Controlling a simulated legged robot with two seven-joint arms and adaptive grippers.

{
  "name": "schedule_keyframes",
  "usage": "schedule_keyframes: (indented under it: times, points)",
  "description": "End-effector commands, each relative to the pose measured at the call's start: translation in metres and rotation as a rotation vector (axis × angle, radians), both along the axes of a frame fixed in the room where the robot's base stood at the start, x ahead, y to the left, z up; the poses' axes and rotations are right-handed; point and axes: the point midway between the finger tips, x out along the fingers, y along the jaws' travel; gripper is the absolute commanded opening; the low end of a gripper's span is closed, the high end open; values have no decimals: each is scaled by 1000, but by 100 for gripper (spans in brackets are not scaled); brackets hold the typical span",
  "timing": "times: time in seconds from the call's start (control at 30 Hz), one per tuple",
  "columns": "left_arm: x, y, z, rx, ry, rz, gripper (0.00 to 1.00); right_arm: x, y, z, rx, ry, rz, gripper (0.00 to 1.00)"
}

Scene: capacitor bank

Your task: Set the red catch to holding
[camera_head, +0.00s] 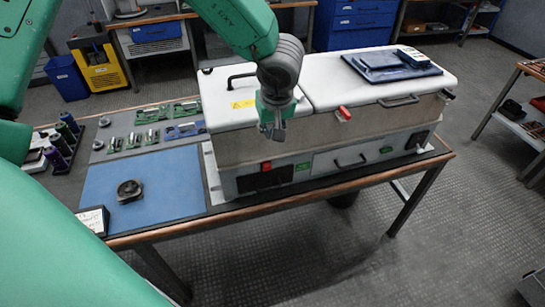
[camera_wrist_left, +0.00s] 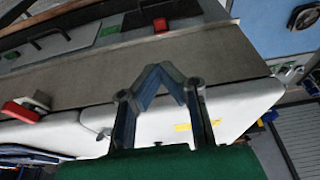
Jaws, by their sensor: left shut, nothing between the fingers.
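The red catch (camera_head: 343,113) sits on the front upper edge of the white-lidded cabinet (camera_head: 330,138), just right of the seam between its two lids. It also shows at the left of the left wrist view (camera_wrist_left: 22,112), on a grey metal mount. My left gripper (camera_head: 272,133) hangs in front of the left lid, to the left of the catch and apart from it. Its fingers meet at the tips in the left wrist view (camera_wrist_left: 160,72), shut and empty. My right gripper is not in view.
A red button (camera_head: 266,166) is on the cabinet's lower front. A dark tray (camera_head: 390,66) lies on the right lid. A black handle (camera_head: 242,77) stands on the left lid. A blue mat (camera_head: 160,185) with a round dark part lies left. The floor in front is clear.

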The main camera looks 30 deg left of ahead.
Motion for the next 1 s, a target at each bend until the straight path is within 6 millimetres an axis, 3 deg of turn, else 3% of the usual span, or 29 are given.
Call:
schedule_keyframes:
  times: [0.27, 0.7, 1.0]
  points:
    - [3, 5, -17, 3, 3, 0, 0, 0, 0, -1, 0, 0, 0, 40]
    - [19, 23, -103, 4, 3, 0, 0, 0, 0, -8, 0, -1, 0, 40]
    - [19, 23, -135, 2, 1, 0, 0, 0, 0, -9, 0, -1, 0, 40]
